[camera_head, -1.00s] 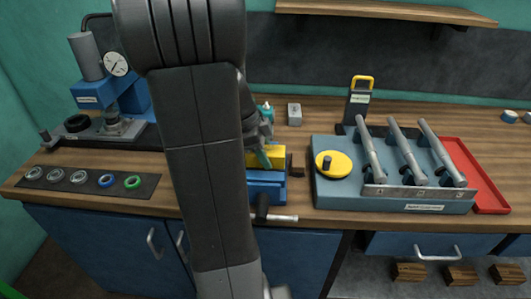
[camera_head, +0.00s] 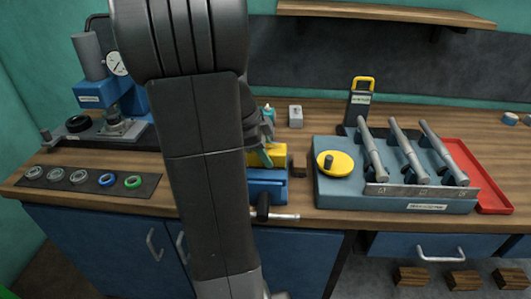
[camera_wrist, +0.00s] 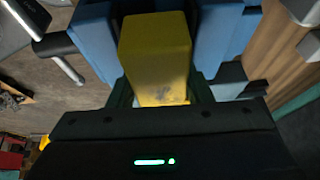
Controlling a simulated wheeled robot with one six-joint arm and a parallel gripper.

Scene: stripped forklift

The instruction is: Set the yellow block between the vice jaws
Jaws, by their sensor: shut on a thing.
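The yellow block (camera_head: 267,155) is at the blue vice (camera_head: 268,184) near the bench's front edge. In the wrist view the block (camera_wrist: 156,58) lies between the fingers of my gripper (camera_wrist: 160,98), which is shut on it. Blue vice parts (camera_wrist: 207,38) show on both sides of the block in that view. My gripper shows partly in the head view (camera_head: 267,150), just over the vice. My arm hides the vice's left part, and I cannot tell how deep the block sits between the jaws.
A blue-grey fixture (camera_head: 335,190) with a yellow disc and several metal levers stands right of the vice. A red tray (camera_head: 490,190) lies beyond it. A blue press (camera_head: 100,92) and a mat with rings (camera_head: 90,182) are at left. The vice handle (camera_head: 275,215) sticks out in front.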

